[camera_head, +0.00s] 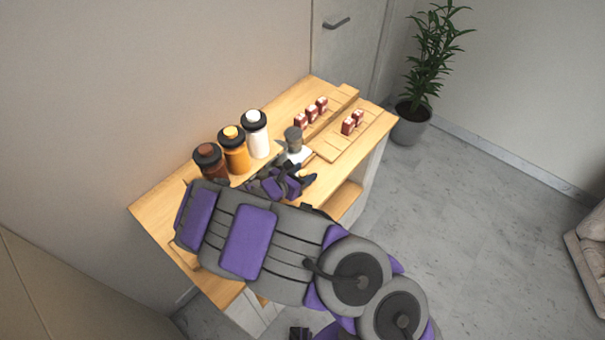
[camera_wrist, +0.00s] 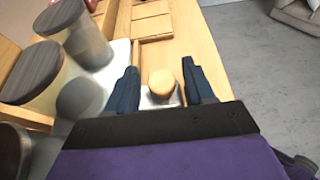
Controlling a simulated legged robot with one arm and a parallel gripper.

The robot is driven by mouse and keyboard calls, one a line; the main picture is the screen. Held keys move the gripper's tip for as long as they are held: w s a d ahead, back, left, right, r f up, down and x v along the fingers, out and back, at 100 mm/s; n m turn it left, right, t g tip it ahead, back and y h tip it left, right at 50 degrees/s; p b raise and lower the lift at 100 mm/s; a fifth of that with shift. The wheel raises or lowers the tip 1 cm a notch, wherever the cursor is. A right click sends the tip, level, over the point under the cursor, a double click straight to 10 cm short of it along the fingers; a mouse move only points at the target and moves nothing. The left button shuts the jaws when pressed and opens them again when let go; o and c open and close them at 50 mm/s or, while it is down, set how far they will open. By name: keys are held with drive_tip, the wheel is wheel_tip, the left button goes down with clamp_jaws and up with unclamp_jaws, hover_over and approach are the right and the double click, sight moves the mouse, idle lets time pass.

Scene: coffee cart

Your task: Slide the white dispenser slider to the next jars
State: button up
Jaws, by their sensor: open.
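The white slider (camera_head: 300,156) shows as a small white plate on the cart top, beside a grey cylinder with a dark lid (camera_head: 293,138). In the wrist view, a round light-wood knob (camera_wrist: 162,84) stands on a white base. My gripper (camera_head: 296,166) is open above the cart. In the wrist view my gripper (camera_wrist: 160,72) has one finger on each side of the knob, with a gap at both sides. Three jars stand in a row at the wall side: brown (camera_head: 213,170), orange (camera_head: 237,158) and white (camera_head: 257,142). My arm hides part of the cart near the brown jar.
Wooden trays (camera_head: 333,147) with several small dark-red items lie at the cart's far end. Dark-topped cylinders (camera_wrist: 35,70) stand close to the left finger in the wrist view. A potted plant (camera_head: 411,122) stands beyond the cart.

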drive_tip(key=shift+a, duration=0.1)
drive_tip(key=shift+d, duration=0.2)
drive_tip(key=c, duration=0.6)
clamp_jaws()
